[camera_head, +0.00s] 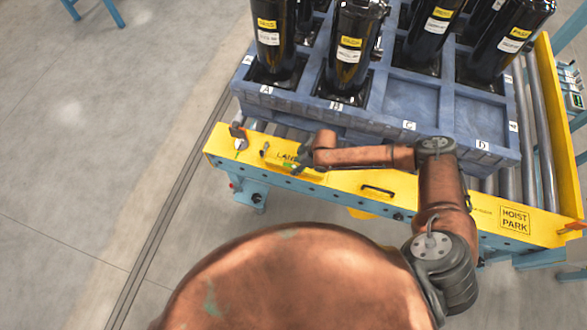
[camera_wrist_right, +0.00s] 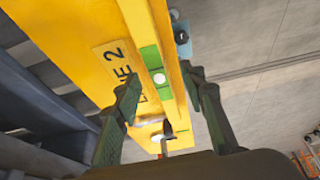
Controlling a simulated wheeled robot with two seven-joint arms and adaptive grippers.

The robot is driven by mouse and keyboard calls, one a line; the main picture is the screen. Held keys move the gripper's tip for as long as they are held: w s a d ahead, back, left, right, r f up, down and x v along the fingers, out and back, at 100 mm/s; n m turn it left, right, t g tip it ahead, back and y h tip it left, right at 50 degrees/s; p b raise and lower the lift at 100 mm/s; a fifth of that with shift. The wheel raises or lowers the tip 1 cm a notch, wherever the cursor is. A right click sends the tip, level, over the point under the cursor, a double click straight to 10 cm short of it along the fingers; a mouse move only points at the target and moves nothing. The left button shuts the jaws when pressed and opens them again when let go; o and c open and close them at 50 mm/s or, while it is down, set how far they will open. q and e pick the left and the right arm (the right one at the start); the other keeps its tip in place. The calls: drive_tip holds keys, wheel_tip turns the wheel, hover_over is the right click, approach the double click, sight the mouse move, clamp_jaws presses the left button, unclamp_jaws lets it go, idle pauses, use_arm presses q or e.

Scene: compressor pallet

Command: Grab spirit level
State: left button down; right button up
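The spirit level (camera_wrist_right: 150,60) appears in the right wrist view as a narrow yellow bar with a green window and a pale round spot. It lies along the yellow beam, beside the "LANE 2" label. In the head view only a small green and yellow part (camera_head: 291,167) shows near the label, largely hidden by my right gripper (camera_head: 308,156). In the right wrist view my right gripper (camera_wrist_right: 160,78) is open, with its dark fingers apart on either side of the level. I cannot tell whether they touch it. My left gripper is not in view.
The yellow beam (camera_head: 345,187) borders a roller conveyor. Behind it, a blue pallet (camera_head: 370,133) with compartments A to D holds several black compressors (camera_head: 353,45). A small handle (camera_head: 378,191) sits on the beam, right of the gripper. Open floor (camera_head: 100,130) lies left.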

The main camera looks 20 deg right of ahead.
sight(294, 167)
drive_tip(key=x, duration=0.3)
drive_tip(key=shift+w+f+b, duration=0.1)
drive_tip(key=shift+b, duration=0.25)
clamp_jaws()
